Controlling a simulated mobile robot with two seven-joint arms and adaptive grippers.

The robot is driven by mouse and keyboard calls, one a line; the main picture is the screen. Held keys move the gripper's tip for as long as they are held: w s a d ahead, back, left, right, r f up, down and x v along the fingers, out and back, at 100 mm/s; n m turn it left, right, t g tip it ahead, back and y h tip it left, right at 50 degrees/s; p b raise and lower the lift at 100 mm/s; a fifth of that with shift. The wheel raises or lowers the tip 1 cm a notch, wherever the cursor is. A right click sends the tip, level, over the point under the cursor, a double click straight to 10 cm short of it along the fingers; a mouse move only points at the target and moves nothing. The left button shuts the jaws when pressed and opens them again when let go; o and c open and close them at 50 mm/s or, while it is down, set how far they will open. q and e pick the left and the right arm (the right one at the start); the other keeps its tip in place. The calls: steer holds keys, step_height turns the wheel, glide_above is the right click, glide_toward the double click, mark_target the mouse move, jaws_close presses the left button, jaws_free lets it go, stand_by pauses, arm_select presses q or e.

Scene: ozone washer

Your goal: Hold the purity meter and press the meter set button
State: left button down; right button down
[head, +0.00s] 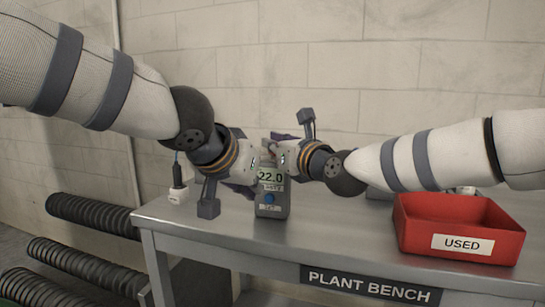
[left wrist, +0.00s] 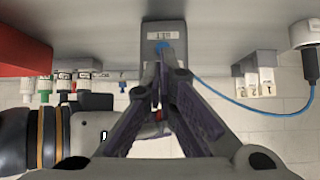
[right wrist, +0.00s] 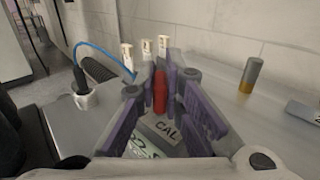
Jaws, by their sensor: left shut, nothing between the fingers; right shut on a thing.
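The grey purity meter (head: 270,211) stands upright over the bench, its display reading 22.0. A blue button (head: 269,198) is on its front, and it also shows in the left wrist view (left wrist: 161,45) beside a small label. My right gripper (right wrist: 160,88) is shut on the meter's upper part, with a red piece (right wrist: 160,92) between its fingers; a CAL label (right wrist: 166,131) shows below. My left gripper (left wrist: 158,74) is shut and empty, its tips close to the blue button. I cannot tell whether they touch it. Both grippers hide parts of the meter.
A red bin (head: 410,228) labelled USED stands at the right of the metal bench (head: 210,233). A white socket (head: 177,196) with a plug and blue cable (left wrist: 270,111) is at the left. An amber-bottomed vial (right wrist: 251,75) stands near the wall. Black ribbed hoses (head: 90,213) lie at far left.

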mark_target(270, 198)
arm_select(q)
steer(key=s+a+f+m+g+h, duration=0.1)
steer(key=s+f+m+g+h, duration=0.1)
steer(key=s+f+m+h, duration=0.2)
step_height(270, 198, down, 3)
steer(key=shift+a+r+m, duration=0.1)
steer(key=shift+a+m, duration=0.3)
steer(key=shift+m, duration=0.1)
steer(key=shift+w+d, duration=0.4)
steer(key=shift+w, duration=1)
steer(key=shift+w+d, duration=0.4)
steer(key=shift+w, duration=1)
steer(key=shift+w+d, duration=0.4)
steer(key=shift+w, duration=1)
steer(key=shift+w, duration=0.1)
steer(key=shift+w+d, duration=0.15)
steer(key=shift+w, duration=0.15)
